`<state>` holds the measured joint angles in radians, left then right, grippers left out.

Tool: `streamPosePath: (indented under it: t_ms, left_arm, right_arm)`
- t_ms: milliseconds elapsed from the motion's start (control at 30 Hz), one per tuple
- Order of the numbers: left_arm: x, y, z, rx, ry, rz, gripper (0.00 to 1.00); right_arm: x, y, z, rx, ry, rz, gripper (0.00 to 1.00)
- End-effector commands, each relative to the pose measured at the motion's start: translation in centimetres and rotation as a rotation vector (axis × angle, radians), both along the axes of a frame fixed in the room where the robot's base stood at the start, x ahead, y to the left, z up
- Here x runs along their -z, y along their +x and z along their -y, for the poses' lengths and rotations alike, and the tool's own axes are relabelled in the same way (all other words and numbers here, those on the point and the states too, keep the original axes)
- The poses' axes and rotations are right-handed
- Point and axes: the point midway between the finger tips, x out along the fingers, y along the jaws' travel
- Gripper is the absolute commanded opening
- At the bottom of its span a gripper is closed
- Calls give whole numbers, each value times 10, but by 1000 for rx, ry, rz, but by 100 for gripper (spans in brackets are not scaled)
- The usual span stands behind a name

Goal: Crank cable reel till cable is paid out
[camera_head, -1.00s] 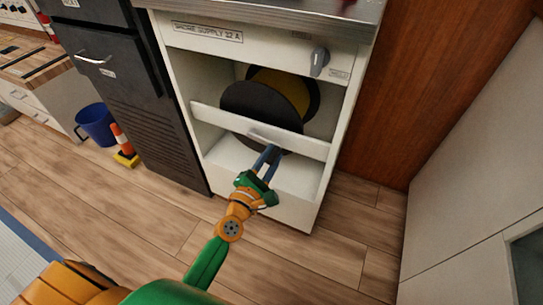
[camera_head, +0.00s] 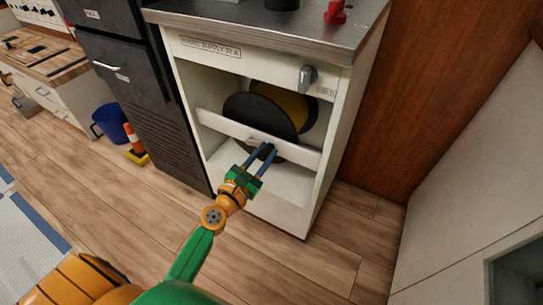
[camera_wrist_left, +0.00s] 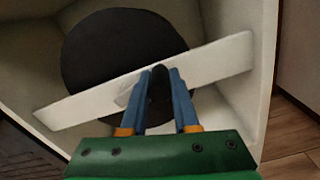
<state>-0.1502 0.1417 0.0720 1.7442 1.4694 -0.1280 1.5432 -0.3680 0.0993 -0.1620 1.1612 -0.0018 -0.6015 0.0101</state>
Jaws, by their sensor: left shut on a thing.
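The cable reel, with a black disc (camera_head: 247,108) and a yellow drum (camera_head: 291,103) behind it, sits inside the open white cabinet. The black disc also fills the back of the left wrist view (camera_wrist_left: 115,50). A white bar (camera_head: 222,124) crosses in front of the reel. My left gripper (camera_head: 266,151) reaches in from below, its blue fingers shut on a dark crank knob (camera_wrist_left: 160,84) at the bar's front. A short pale piece (camera_wrist_left: 126,98), perhaps the crank arm, shows beside the knob. My right gripper is not in view.
The cabinet has a grey lever (camera_head: 307,77) on its upper panel and a red knob (camera_head: 336,12) on its top. A black cabinet (camera_head: 150,95) adjoins it at left, with a blue bucket (camera_head: 110,124) and an orange-white cone (camera_head: 134,140) beyond. Wood floor is clear in front.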

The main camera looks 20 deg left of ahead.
Motion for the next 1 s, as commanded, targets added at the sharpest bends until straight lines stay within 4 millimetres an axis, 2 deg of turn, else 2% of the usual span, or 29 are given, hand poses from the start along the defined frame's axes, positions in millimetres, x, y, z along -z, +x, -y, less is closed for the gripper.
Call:
streamPosePath:
  t_ms: [33, 200, 700, 1000]
  left_arm:
    - [-8, 0, -1, 0, -44, -3, 0]
    - [-20, 1, -7, -1, -205, -15, 0]
    - [-46, 2, -28, -2, -679, -53, 0]
    - [-54, 4, -44, -1, -943, -73, 0]
  right_arm:
    - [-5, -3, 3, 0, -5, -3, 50]
    - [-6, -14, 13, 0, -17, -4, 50]
    - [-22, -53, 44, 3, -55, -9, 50]
    - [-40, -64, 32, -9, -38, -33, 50]
